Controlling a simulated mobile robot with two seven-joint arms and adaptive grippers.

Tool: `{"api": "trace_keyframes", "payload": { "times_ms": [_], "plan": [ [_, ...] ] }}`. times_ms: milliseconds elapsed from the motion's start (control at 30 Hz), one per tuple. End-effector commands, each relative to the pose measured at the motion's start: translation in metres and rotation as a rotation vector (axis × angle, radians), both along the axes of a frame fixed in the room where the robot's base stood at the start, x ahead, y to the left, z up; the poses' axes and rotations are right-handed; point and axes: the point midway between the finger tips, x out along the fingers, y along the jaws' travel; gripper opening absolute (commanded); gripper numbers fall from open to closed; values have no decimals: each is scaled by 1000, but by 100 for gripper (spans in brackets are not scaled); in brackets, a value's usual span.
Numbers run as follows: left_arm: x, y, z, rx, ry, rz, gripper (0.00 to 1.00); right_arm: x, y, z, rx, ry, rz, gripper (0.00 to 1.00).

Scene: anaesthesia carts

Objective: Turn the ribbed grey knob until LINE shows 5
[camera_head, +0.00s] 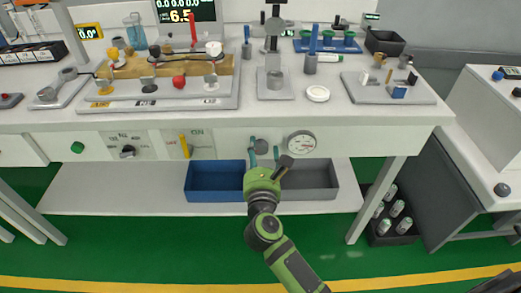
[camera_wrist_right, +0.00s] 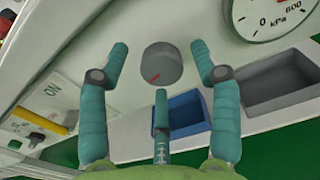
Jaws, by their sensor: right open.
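The grey knob (camera_head: 261,146) is on the white front panel of the bench, left of a round white gauge (camera_head: 301,142). In the right wrist view the knob (camera_wrist_right: 162,65) is round, with a red mark at its lower left. My right gripper (camera_head: 264,155) is just in front of the panel, with its teal fingers open. The fingertips (camera_wrist_right: 160,68) spread on both sides of the knob and below it, apart from it in the picture. The gauge (camera_wrist_right: 271,14) is marked kPa; its needle is too small to read. I cannot make out a LINE label. My left gripper is out of view.
A blue bin (camera_head: 215,181) and a grey bin (camera_head: 309,180) sit on the shelf below.

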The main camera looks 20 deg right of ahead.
Motion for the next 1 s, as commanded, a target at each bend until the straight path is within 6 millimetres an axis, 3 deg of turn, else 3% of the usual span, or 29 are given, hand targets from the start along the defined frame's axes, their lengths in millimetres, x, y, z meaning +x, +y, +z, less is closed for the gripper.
{"api": "trace_keyframes", "payload": {
  "times_ms": [133, 400, 433, 567, 1000],
  "plan": [
    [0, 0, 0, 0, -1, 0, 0, 11, -4, 0, -2, 1, 0, 64],
    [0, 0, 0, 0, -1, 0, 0, 13, -4, -1, -2, 1, 0, 64],
    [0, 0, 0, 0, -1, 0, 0, 13, -4, -1, -2, 1, 0, 60],
    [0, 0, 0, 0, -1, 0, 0, 13, -4, -1, -3, 1, 0, 8],
    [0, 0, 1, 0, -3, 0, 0, 13, -4, 2, -8, -3, 0, 8]
  ]
}}
